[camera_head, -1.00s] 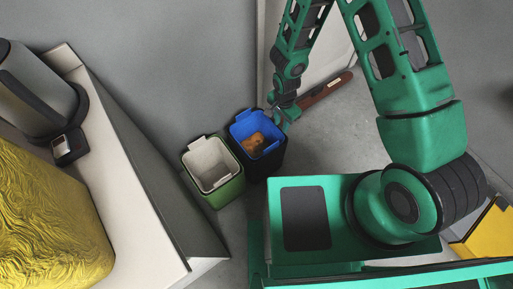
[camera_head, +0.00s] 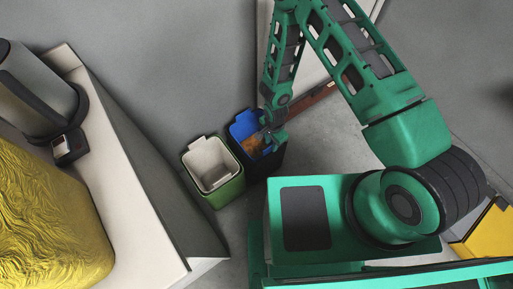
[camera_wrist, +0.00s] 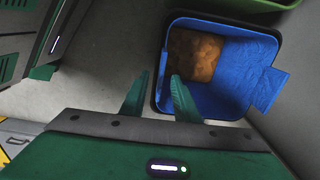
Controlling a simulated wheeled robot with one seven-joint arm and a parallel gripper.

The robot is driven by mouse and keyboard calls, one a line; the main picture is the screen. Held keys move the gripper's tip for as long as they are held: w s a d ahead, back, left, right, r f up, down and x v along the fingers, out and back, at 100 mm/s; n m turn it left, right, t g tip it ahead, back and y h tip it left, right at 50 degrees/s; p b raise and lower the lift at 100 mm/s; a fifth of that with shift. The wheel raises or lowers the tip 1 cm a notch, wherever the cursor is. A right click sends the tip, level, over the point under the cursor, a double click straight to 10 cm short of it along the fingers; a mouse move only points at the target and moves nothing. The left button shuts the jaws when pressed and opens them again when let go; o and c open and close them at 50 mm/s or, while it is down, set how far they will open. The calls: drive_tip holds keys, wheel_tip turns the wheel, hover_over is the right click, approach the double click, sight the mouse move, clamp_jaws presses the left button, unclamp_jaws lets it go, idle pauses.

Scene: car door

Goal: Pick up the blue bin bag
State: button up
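The blue bin bag (camera_head: 240,127) lines a dark bin on the floor, with its edge folded over the rim. In the wrist view the blue bag (camera_wrist: 235,75) fills the bin, and an orange-brown lump (camera_wrist: 193,55) lies inside it. My gripper (camera_head: 271,136) is at the right side of the bin, at its rim. In the wrist view my gripper (camera_wrist: 158,92) has its two green fingers apart with the bin's near left rim between or just beyond them. One finger overlaps the bag's opening. No bag material is visibly pinched.
A green bin (camera_head: 214,169) with a pale liner stands left of the blue-lined bin, close beside it. A white-topped counter (camera_head: 125,190) with a kettle (camera_head: 38,92) is at the left. A brown bar (camera_head: 318,94) lies behind my gripper.

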sight(271, 146)
drive_tip(key=shift+w+f, duration=0.1)
drive_tip(key=shift+f, duration=1.85)
clamp_jaws()
